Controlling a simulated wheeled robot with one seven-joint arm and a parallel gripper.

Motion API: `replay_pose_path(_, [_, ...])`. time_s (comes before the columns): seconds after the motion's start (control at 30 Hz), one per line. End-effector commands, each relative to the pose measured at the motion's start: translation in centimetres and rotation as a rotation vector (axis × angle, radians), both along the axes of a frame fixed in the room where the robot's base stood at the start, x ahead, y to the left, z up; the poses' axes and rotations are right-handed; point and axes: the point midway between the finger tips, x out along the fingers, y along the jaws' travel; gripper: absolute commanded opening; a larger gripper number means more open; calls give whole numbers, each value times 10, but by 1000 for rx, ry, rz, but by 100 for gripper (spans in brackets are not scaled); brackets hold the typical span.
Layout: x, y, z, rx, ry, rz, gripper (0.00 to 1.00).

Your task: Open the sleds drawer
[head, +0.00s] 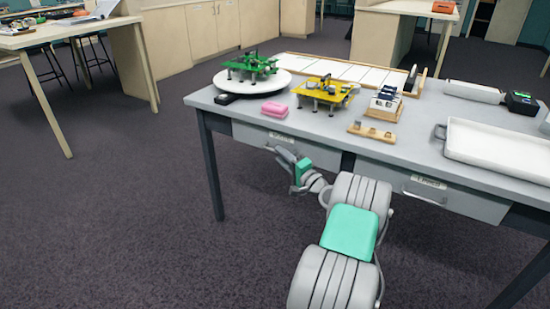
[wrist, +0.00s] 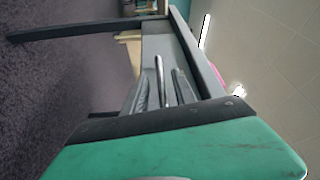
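The grey table (head: 226,110) has two drawers under its top. The left drawer (head: 322,154) has a small pale label (head: 281,137), too small to read surely; its front looks flush, so it appears shut. The right drawer (head: 465,198) also looks shut, with a bar handle (head: 425,199) and a label (head: 429,183) I cannot read surely. My gripper (head: 280,155) is at the left drawer's front. In the wrist view, the drawer's bar handle (wrist: 161,78) lies between the two fingers of my gripper (wrist: 162,90), with gaps visible on both sides.
On the tabletop stand a green model on a white turntable (head: 283,81), a yellow model (head: 325,92), a pink block (head: 274,109), a wooden piece (head: 374,132) and a white tray (head: 500,148).

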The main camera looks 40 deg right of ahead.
Motion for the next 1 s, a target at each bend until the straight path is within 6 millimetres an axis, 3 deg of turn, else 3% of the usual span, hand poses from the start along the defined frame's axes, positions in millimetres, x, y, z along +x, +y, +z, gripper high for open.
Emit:
replay_pose_path(0.2, [35, -1, 1, -2, 0, 2, 33])
replay_pose_path(0.5, [40, -1, 3, -2, 2, 1, 33])
replay_pose_path(0.9, [40, -1, 3, -3, 2, 0, 0])
replay_pose_path(1.0, [40, -1, 3, -3, 2, 1, 0])
